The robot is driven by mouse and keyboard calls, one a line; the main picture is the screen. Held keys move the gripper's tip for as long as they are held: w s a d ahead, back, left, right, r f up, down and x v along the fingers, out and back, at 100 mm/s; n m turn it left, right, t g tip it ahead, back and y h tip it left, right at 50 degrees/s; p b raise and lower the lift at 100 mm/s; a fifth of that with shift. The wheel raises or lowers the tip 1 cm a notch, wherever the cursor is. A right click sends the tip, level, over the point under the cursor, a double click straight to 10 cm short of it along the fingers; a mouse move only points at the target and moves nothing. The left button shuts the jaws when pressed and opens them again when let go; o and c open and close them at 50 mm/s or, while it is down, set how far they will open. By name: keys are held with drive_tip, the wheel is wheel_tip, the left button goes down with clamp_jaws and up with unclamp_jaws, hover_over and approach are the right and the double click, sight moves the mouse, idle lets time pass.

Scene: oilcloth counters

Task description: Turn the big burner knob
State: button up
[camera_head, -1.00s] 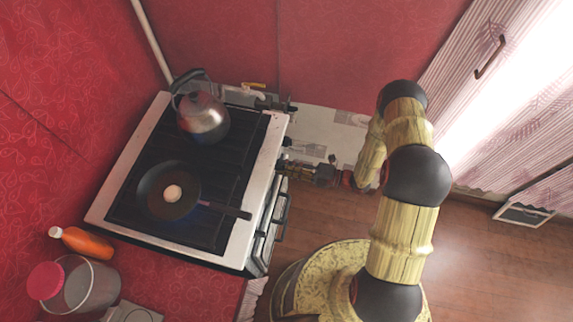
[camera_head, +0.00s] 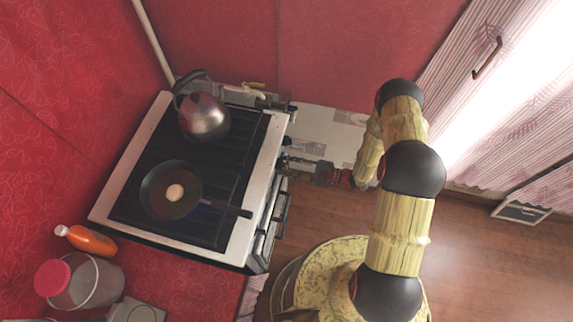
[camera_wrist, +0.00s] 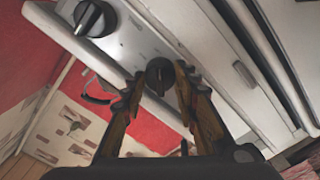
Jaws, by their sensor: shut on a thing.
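A dark round knob (camera_wrist: 160,72) with a raised grip bar is on the white stove front, in the middle of the wrist view. My gripper (camera_wrist: 161,84) has one wooden finger on each side of it and is shut on it. A second black knob (camera_wrist: 94,18) with a silver ring sits farther up and left, clear of the fingers. Neither knob bears a readable label. In the head view my gripper (camera_head: 298,166) is at the stove's right side, near its far end, and the knob is hidden there. The stove (camera_head: 262,165) has a white rim and dark grates.
A kettle (camera_head: 205,118) stands on the far part of the stove. A pan (camera_head: 185,205) holding a pale round item is on the near part, its handle pointing towards the front edge. An oven handle (camera_wrist: 243,74) lies right of the gripped knob. Open floor (camera_head: 480,265) is on the right.

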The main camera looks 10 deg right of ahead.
drive_tip(key=shift+o, duration=0.2)
drive_tip(key=shift+f, duration=0.1)
drive_tip(key=o, duration=1.2)
drive_tip(key=shift+c, duration=0.2)
drive_tip(key=v, duration=1.2)
